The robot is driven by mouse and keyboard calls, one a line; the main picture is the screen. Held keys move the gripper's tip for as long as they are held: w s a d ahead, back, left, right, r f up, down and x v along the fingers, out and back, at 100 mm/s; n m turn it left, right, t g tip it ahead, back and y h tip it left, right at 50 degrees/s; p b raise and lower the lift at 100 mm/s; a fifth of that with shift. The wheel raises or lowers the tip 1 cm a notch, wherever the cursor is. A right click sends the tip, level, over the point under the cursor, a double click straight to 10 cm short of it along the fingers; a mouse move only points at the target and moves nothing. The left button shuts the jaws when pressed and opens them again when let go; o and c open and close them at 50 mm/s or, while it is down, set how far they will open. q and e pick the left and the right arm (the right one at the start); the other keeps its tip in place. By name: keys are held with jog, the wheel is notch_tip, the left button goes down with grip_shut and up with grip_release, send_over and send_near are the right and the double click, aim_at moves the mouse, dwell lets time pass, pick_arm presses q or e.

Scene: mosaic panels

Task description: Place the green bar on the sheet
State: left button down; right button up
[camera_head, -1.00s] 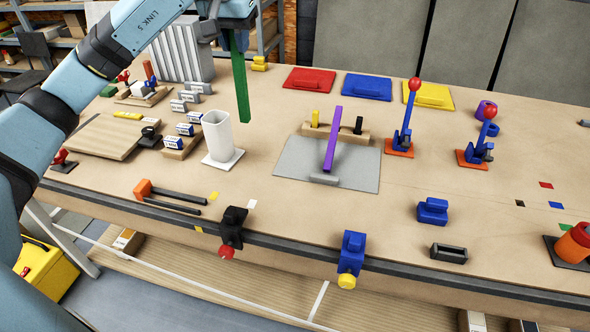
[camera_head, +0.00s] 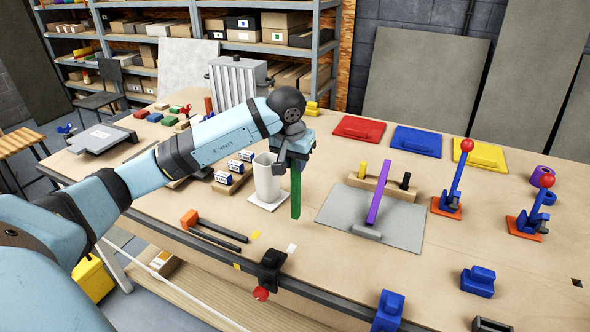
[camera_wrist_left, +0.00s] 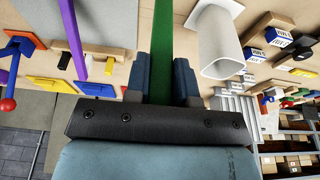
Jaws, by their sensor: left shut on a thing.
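The green bar (camera_head: 296,192) hangs upright from my left gripper (camera_head: 294,155), which is shut on its upper end. The bar is just right of the white square cup and left of the grey sheet (camera_head: 400,229). In the left wrist view the bar (camera_wrist_left: 160,45) runs between the two fingers (camera_wrist_left: 161,80). The sheet lies flat on the table. A purple bar (camera_head: 379,193) leans above it, its low end on a small grey block (camera_head: 366,232) and its upper part at a wooden stand (camera_head: 395,188). My right gripper is in neither view.
The white cup (camera_head: 267,178) stands close beside the green bar. Red (camera_head: 359,128), blue (camera_head: 417,141) and yellow (camera_head: 480,155) panels lie behind the sheet. Blue levers with red knobs (camera_head: 467,145) rise to its right. A black clamp (camera_head: 271,263) sits on the front edge.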

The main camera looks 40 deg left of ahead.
aim_at(296, 187)
pick_arm(q)
jog(key=shift+f, duration=1.65)
jog(key=c, duration=1)
grip_release()
jog(key=shift+o, duration=0.2)
jog(key=shift+r, duration=0.15)
